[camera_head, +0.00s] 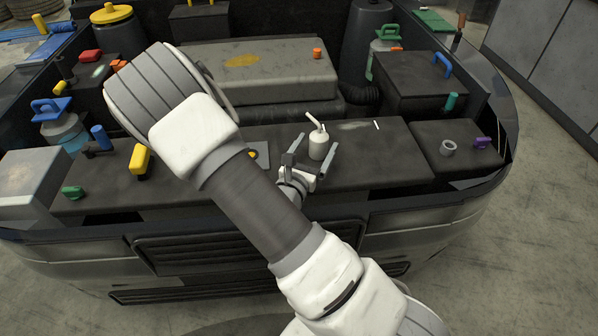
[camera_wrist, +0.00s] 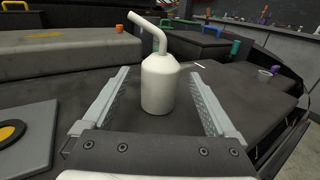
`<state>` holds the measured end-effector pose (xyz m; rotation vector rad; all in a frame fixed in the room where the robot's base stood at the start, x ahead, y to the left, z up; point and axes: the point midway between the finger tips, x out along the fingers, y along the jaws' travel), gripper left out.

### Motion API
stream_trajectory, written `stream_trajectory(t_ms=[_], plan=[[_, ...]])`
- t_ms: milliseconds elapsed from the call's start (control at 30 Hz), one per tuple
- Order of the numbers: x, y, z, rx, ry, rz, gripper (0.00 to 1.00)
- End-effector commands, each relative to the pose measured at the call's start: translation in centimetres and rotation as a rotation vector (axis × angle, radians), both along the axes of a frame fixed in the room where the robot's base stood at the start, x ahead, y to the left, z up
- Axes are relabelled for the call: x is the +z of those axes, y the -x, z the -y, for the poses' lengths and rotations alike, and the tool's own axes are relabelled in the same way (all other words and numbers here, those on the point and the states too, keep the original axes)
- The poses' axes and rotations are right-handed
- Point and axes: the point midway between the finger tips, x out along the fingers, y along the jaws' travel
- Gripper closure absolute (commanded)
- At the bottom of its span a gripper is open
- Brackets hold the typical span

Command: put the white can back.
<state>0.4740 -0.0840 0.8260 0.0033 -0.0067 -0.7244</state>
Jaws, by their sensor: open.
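The white can (camera_head: 318,146) is a small bottle-shaped can with a bent spout. It stands upright on the dark front panel (camera_head: 375,165) of the engine bay. In the wrist view the white can (camera_wrist: 158,85) stands between my two fingers, its spout bending up and to the left. My gripper (camera_head: 313,150) is open, with one finger on each side of the can. A gap shows between each finger and the can in the wrist view, where my gripper (camera_wrist: 155,100) reaches level along the panel.
A grey ring (camera_head: 448,148) and a purple cap (camera_head: 482,142) are to the right. A yellow handle (camera_head: 140,158) stands to the left. A grey plate with a yellow disc (camera_wrist: 22,135) lies left of my gripper. The panel right of the can is mostly clear.

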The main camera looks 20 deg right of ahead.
Motion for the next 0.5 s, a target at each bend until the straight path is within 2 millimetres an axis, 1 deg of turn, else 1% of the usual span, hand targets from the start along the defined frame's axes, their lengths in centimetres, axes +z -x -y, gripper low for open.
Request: stream_trajectory(t_ms=[33, 100, 300, 400, 500], plan=[[0.2, 1.0, -1.0, 0.006, 0.002, -0.003, 0.08], [0.1, 2.3, -2.2, 0.005, 0.000, -0.003, 0.08], [0.1, 5.8, -5.3, 0.005, 0.000, -0.001, 0.08], [0.1, 7.3, -6.5, 0.004, 0.002, -0.001, 0.08], [0.0, 8.3, -7.4, 0.002, 0.000, 0.000, 0.08]])
